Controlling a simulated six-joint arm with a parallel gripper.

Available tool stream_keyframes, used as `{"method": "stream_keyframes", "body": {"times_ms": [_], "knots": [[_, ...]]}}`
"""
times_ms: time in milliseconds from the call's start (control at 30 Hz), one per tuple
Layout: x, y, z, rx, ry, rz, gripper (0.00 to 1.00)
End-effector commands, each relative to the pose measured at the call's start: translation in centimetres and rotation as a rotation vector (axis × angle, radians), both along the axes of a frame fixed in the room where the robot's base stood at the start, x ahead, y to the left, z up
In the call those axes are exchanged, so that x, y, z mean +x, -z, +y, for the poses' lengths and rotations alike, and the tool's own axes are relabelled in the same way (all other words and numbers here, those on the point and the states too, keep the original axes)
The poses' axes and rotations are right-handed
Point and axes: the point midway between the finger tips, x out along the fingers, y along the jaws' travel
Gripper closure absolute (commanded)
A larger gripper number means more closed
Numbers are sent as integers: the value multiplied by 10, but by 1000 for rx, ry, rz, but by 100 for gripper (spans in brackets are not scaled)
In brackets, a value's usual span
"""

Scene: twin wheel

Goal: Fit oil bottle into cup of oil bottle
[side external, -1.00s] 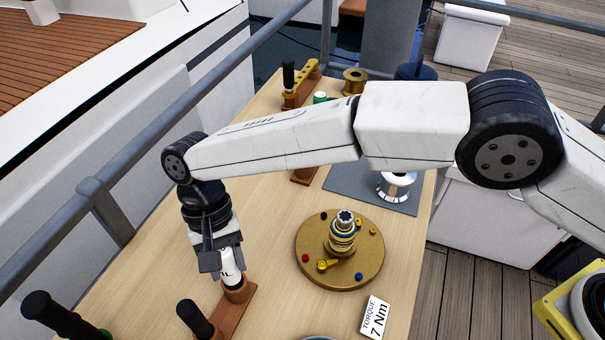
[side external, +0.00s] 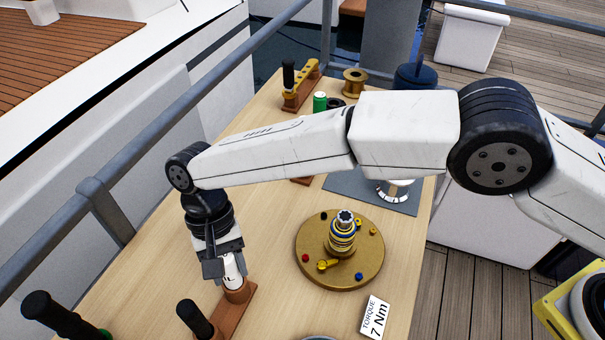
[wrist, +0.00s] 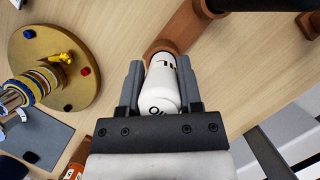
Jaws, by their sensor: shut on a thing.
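The oil bottle (side external: 234,271) is white with dark lettering. My gripper (side external: 224,264) is shut on it, with one finger on each side in the wrist view (wrist: 160,66). The bottle (wrist: 162,88) looks close to upright. Its lower end is at the mouth of the brown cup of the oil bottle (side external: 238,294), which also shows in the wrist view (wrist: 158,46). The bottle's bottom edge is hidden, and I cannot tell how deep it sits in the cup.
A dark-handled tool (side external: 195,318) stands by the same brown holder. A round brass plate (side external: 310,268) with a banded shaft (side external: 342,235) lies to the right. A torque card (side external: 375,317) is at the front. Bare wood lies between the holder and the plate.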

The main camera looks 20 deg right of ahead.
Motion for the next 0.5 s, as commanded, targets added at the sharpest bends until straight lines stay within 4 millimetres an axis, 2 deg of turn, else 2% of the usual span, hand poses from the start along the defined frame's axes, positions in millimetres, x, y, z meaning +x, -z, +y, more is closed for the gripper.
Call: {"method": "stream_keyframes", "body": {"times_ms": [500], "knots": [[0, 9, 0, 1, -1, -1, 100]]}}
